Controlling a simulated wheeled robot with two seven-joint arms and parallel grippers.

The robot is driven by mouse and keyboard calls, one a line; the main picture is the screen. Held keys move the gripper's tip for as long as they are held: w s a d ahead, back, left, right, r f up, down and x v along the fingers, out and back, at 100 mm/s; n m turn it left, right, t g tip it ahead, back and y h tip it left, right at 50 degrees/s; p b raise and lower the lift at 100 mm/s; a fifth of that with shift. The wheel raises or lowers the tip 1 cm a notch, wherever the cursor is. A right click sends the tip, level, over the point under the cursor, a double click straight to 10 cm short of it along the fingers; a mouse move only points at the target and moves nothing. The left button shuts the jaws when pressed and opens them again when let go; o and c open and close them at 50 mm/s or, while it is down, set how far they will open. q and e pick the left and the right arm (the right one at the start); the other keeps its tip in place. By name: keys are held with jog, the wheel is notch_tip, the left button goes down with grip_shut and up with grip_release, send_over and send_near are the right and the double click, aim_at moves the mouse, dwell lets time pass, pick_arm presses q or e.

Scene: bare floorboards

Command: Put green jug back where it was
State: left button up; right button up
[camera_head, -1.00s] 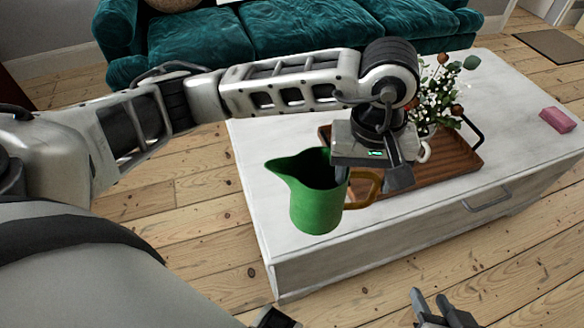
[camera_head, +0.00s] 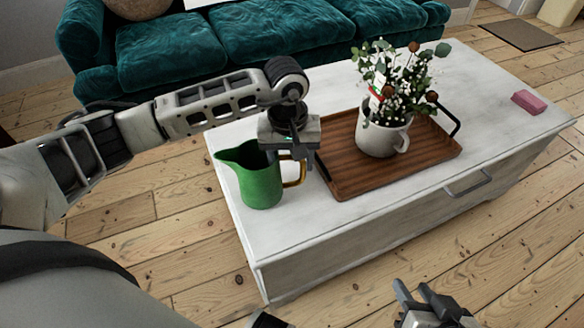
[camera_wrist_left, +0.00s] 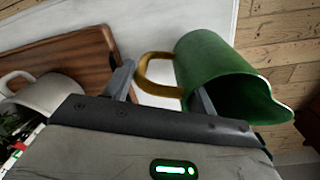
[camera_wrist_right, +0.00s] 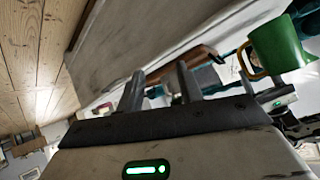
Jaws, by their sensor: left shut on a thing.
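The green jug (camera_head: 259,184) is upright at the left end of the white table, left of the tray, with its spout to the left. Its yellow-brown handle (camera_head: 297,172) points right. My left gripper (camera_head: 300,160) is shut on the handle. In the left wrist view, the handle (camera_wrist_left: 155,72) lies between the fingers and the jug (camera_wrist_left: 215,75) is beside them. I cannot tell whether the jug's base touches the table. My right gripper (camera_head: 418,292) is open and empty in front of the table; its fingers also show apart in the right wrist view (camera_wrist_right: 158,85).
A brown wooden tray (camera_head: 340,180) with dark handles holds a white mug (camera_head: 378,138) with a plant. A pink block (camera_head: 529,102) lies at the table's (camera_head: 225,190) right end. A teal sofa (camera_head: 270,40) stands behind. The table's left end is mostly clear.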

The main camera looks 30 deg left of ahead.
pick_arm(q)
jog(key=shift+s+d+f, duration=0.1)
jog(key=shift+f, duration=1.1)
jog(key=shift+f+b, duration=0.15)
jog(key=shift+b, duration=0.15)
jog(key=o, duration=1.5)
pick_arm(e)
jog(key=shift+a+r, duration=0.2)
jog(key=shift+r, duration=0.15)
jog(key=shift+r, duration=0.1)
